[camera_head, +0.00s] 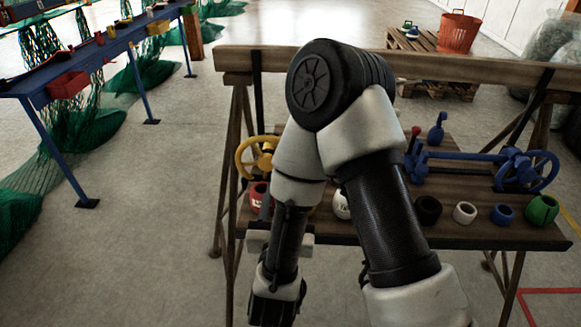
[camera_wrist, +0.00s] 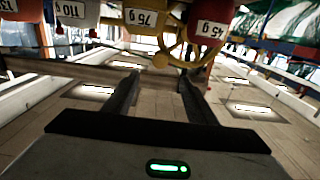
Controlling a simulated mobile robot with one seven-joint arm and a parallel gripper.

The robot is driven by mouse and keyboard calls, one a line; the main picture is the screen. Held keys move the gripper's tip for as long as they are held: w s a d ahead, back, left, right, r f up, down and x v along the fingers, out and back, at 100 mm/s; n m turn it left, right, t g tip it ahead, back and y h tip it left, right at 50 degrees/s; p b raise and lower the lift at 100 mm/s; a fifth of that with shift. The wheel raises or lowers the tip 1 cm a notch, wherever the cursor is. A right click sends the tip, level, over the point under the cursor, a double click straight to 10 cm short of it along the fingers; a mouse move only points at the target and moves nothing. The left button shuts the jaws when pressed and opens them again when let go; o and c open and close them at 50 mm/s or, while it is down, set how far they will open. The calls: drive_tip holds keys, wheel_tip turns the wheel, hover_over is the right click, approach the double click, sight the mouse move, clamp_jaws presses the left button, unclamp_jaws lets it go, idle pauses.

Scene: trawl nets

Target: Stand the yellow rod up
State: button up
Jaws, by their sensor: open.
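I cannot pick out a yellow rod for certain in either view. A yellow handwheel (camera_head: 257,157) stands at the left end of the workbench, and it also shows in the wrist view (camera_wrist: 172,55). In the wrist view a yellow piece labelled 75 g (camera_wrist: 150,22) is at the top, but its full shape is cut off. My gripper (camera_wrist: 160,80) is open, with nothing between its two fingers. In the head view my arm hides most of the gripper and part of the bench's left half.
A blue table (camera_head: 125,38) stands left. Floor between them is clear.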

drive_tip(key=w, duration=1.3)
drive_tip(key=shift+d, duration=0.2)
drive_tip(key=shift+r, duration=0.1)
clamp_jaws()
